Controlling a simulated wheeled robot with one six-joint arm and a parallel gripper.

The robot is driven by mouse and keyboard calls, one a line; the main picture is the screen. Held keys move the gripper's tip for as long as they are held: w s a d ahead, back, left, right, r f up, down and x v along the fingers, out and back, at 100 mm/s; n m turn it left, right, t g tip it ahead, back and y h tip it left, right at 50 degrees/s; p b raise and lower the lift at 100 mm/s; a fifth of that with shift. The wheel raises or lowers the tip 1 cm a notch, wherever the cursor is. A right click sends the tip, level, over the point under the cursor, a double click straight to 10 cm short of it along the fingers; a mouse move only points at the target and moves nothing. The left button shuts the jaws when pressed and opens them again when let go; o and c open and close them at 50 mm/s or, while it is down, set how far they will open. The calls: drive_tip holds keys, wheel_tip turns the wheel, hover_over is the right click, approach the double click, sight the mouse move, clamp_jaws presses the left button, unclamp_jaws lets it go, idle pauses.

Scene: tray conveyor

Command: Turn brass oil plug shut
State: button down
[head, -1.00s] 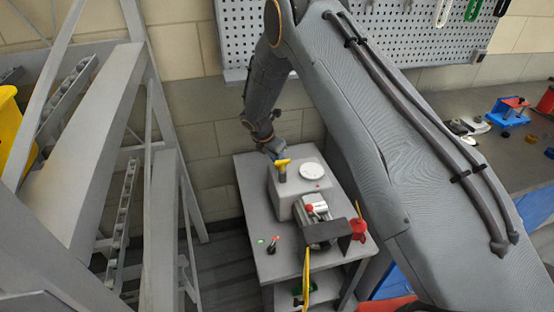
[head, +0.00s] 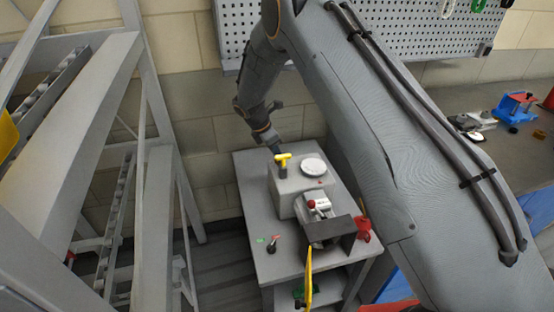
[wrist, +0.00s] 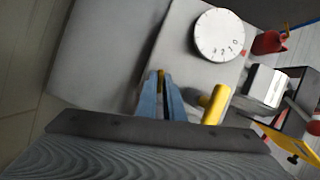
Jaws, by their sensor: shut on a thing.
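The brass oil plug (wrist: 161,75) shows as a small brass-yellow piece between my fingertips in the wrist view, by the grey machine housing. My gripper (wrist: 163,78) has its two blue fingers close together and shut on it. Most of the plug is hidden by the fingers, so I cannot tell how far it is turned. In the head view my gripper (head: 277,148) reaches down to the back left of the grey housing (head: 286,204). The plug cannot be made out there.
A yellow T-handle (head: 283,160) stands close beside my gripper; it also shows in the wrist view (wrist: 215,103). A white numbered dial (wrist: 219,35) sits on the housing.

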drive_tip(key=shift+w+f+m+g+b, duration=0.1)
drive_tip(key=shift+m+g+b, duration=0.3)
drive_tip(key=shift+m+b, duration=0.9)
drive_tip(key=shift+h, duration=0.3)
drive_tip(key=c, duration=1.9)
unclamp_jaws()
drive_tip(key=shift+o, duration=0.2)
drive_tip(key=shift+a+r+b, duration=0.3)
drive_tip(key=shift+r+b, duration=0.25)
drive_tip(key=shift+b, duration=0.1)
drive_tip(key=s+a+b, duration=0.2)
drive_tip(key=a+b, duration=0.1)
drive_tip(key=a, duration=0.8)
drive_tip(key=shift+s+a+b, duration=0.2)
drive_tip(key=shift+a+b, duration=0.15)
